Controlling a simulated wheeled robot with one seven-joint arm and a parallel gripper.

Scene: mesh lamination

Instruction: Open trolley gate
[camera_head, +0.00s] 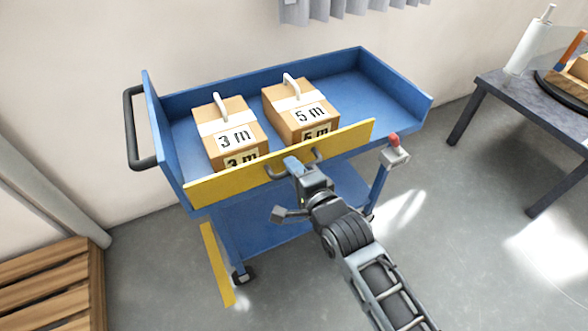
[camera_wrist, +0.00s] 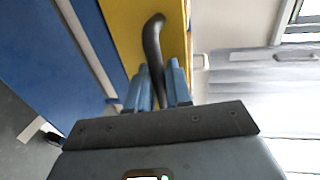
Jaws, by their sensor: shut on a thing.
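The blue trolley (camera_head: 395,104) stands against the wall. Its yellow gate (camera_head: 225,181) lies along the near side of the upper tray, in front of two boxes. The gate's right end shows to the left of the tray's right front corner. The gate carries a dark curved handle (camera_head: 272,172). My gripper (camera_head: 294,165) is shut on the handle at the gate's outer face. In the wrist view, the two blue fingertips (camera_wrist: 158,85) close around the handle (camera_wrist: 152,42), with the yellow gate (camera_wrist: 122,25) behind it.
Cardboard boxes marked 3 m (camera_head: 231,130) and 5 m (camera_head: 301,108) stand in the tray. A red-topped button box (camera_head: 395,152) is by the right front leg. A dark table (camera_head: 535,115) is at right, a wooden crate (camera_head: 55,285) at lower left. Floor is clear at lower right.

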